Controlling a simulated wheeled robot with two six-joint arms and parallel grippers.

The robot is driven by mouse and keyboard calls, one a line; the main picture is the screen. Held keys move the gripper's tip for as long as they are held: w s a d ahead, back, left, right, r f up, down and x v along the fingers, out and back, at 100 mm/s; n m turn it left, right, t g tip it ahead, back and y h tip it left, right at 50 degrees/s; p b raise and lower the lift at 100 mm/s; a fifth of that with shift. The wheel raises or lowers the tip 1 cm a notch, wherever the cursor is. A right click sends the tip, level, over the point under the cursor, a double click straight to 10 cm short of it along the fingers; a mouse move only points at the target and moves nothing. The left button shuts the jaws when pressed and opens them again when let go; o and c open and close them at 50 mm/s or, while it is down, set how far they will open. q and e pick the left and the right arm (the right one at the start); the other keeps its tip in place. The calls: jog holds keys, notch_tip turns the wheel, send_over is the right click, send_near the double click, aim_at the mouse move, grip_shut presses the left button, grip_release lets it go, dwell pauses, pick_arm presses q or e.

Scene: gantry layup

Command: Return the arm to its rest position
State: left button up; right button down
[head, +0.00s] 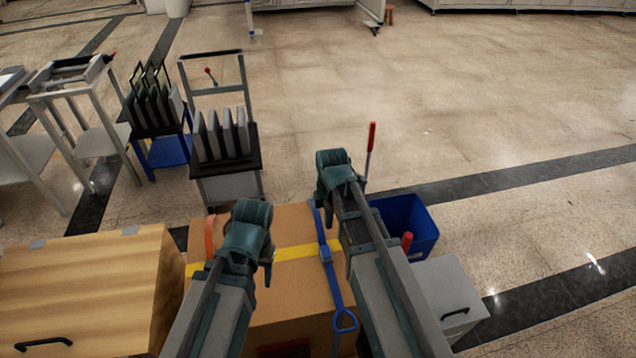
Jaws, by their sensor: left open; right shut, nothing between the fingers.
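My two arms reach forward from the bottom of the head view, side by side. My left gripper (267,272) is over the cardboard box (290,305), is open and holds nothing. My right gripper (323,198) is further forward, near the far edge of the box, and is shut with nothing in it. The wrists hide much of both grippers.
A wooden cabinet (90,270) stands at the left. A blue bin (408,222) and a grey cabinet (447,295) are right of my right arm. A red-handled tool (371,138) rises beyond its wrist. Racks of panels (222,138) stand ahead left. Floor ahead right is clear.

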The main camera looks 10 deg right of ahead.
jog(key=shift+s, duration=0.1)
jog(key=s+a+r+m+p, duration=0.1)
jog(key=s+a+m, duration=0.3)
jog(key=s+m, duration=0.3)
jog(key=s+a+r+m+h+p, duration=0.1)
jog(key=s+a+r+m+p, duration=0.1)
jog(key=s+a+m, duration=0.2)
jog(key=s+m, duration=0.3)
jog(key=shift+a+r+m+g, duration=0.2)
jog(key=shift+m+g, duration=0.1)
jog(key=shift+g, duration=0.1)
